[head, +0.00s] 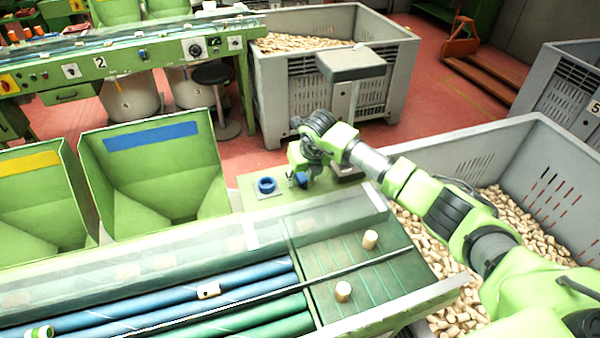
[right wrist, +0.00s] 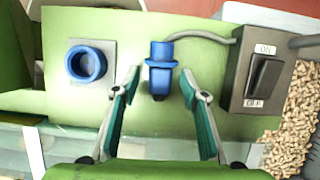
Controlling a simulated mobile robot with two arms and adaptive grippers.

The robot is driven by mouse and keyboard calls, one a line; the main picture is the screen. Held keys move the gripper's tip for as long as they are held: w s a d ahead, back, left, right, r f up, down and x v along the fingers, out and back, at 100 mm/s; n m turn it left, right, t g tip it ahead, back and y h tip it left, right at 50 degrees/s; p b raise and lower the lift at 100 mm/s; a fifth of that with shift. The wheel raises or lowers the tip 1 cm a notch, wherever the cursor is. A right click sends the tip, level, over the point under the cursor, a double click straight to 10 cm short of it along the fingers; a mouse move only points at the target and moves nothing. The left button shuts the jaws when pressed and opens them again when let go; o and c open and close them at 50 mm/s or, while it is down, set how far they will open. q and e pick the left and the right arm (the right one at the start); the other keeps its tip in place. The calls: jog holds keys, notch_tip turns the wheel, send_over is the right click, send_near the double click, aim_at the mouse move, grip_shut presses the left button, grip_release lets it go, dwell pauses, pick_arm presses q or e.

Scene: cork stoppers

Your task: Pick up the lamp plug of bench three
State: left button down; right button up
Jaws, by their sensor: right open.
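The blue lamp plug (right wrist: 160,72) lies on the green bench top in the right wrist view, with a grey cable running from its top to the right. In the head view the plug (head: 302,180) is partly hidden under my right gripper (head: 299,168). A blue round socket (right wrist: 87,64) on a grey plate sits left of the plug, apart from it; it also shows in the head view (head: 266,185). My right gripper (right wrist: 160,80) is open, with one finger on each side of the plug. My left gripper is not in view.
A dark switch box (right wrist: 264,72) marked ON and OFF stands close right of the plug. A grey crate of corks (head: 520,140) lies beyond the bench edge. A glass cover (head: 300,225) runs along the bench.

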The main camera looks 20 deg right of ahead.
jog(key=shift+f, duration=0.15)
grip_shut()
jog(key=shift+r, duration=0.2)
